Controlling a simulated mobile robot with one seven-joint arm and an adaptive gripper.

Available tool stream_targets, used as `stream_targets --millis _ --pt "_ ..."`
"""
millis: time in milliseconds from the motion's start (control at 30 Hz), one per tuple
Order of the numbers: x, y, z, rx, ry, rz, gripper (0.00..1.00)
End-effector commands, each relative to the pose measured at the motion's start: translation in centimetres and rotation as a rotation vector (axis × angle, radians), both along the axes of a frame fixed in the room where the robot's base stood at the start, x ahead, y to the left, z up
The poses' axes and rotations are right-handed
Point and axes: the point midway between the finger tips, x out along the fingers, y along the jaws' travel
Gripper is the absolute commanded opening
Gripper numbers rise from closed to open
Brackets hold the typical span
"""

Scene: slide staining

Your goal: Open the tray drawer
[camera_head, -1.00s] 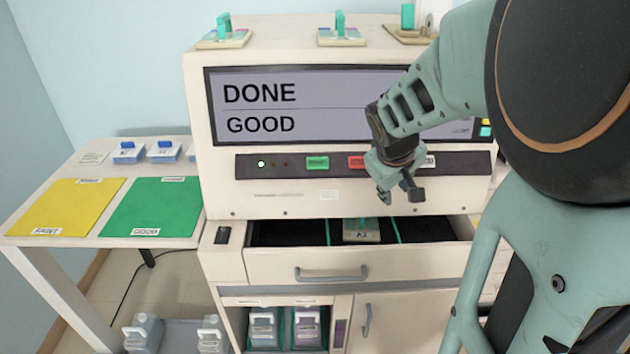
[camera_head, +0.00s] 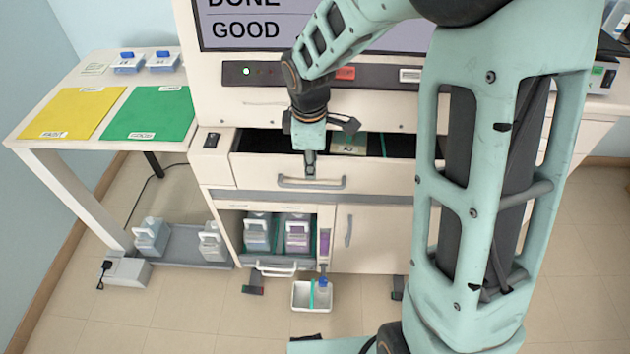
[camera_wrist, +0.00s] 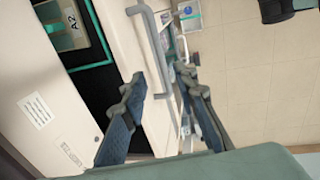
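The tray drawer (camera_head: 250,172) is a cream drawer below the display, standing partly open with its dark inside showing. Its grey bar handle (camera_head: 328,184) is on the front face and also shows in the wrist view (camera_wrist: 148,30). A slide tray labelled A2 (camera_wrist: 70,18) lies inside the drawer; it also shows in the head view (camera_head: 350,142). My gripper (camera_head: 310,170) points down at the drawer's front, just above the handle. In the wrist view my gripper (camera_wrist: 160,82) has its two fingers apart, with the drawer front between and beyond them. I cannot tell whether either finger touches it.
Below the drawer, a cubby holds two bottles (camera_head: 297,235) beside a closed cupboard door (camera_head: 375,240). A small white bin (camera_head: 312,295) stands low in front. A side table with yellow (camera_head: 75,112) and green (camera_head: 150,113) mats is at left.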

Motion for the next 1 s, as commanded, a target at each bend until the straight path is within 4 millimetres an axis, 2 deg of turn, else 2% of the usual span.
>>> stream_targets --millis 33,300,500,900,1000 --pt "0.0 0.0 -1.2 -0.002 0.005 0.002 0.27" --pt "1.0 -0.2 -6.2 -0.002 0.004 0.000 0.27" --pt "1.6 -0.2 -8.6 0.000 0.001 -0.002 0.27" --pt "1.7 -0.3 -9.2 -0.001 0.000 -0.003 0.27" --pt "1.7 -0.3 -9.2 0.000 0.000 -0.003 0.16"
